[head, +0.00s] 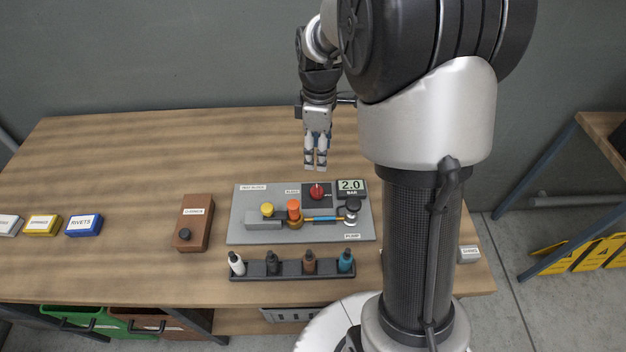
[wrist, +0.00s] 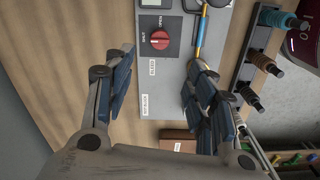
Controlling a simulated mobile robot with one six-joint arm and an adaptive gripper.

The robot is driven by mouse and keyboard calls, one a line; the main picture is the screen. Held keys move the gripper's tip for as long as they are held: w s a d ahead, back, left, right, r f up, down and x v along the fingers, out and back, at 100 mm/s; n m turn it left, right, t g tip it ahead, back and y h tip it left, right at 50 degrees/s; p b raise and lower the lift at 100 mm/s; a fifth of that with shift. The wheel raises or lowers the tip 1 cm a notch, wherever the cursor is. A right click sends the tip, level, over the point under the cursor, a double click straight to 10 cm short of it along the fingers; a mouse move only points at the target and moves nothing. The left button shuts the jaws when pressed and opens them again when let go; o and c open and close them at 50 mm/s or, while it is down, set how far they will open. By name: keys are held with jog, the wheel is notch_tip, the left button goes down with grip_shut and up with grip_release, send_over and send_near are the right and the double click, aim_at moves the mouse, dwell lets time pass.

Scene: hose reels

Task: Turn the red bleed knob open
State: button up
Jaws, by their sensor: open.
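The red bleed knob (head: 317,191) sits on a dark square plate on the grey test panel (head: 246,203). In the wrist view the knob (wrist: 160,40) is centred near the top, with small lettering on its plate, seemingly SHUT and OPEN. I cannot tell for certain which way it is turned. My gripper (head: 315,167) points down and appears above the panel's back edge, apart from the knob. In the wrist view my gripper (wrist: 163,58) has its fingers spread wide with nothing between them. A display (head: 350,187) beside the knob reads 2.0 BAR.
Yellow (head: 267,210) and orange (head: 293,207) parts and a black-topped pump fitting (head: 352,206) stand close in front of the knob. A bottle rack (head: 292,272) is nearer me. A brown box (head: 194,223) lies left. The table behind the panel is clear.

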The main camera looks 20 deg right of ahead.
aim_at(317, 189)
notch_tip(317, 189, down, 15)
jog(key=b, duration=0.4)
jog(key=shift+c, duration=0.2)
jog(key=c, duration=1)
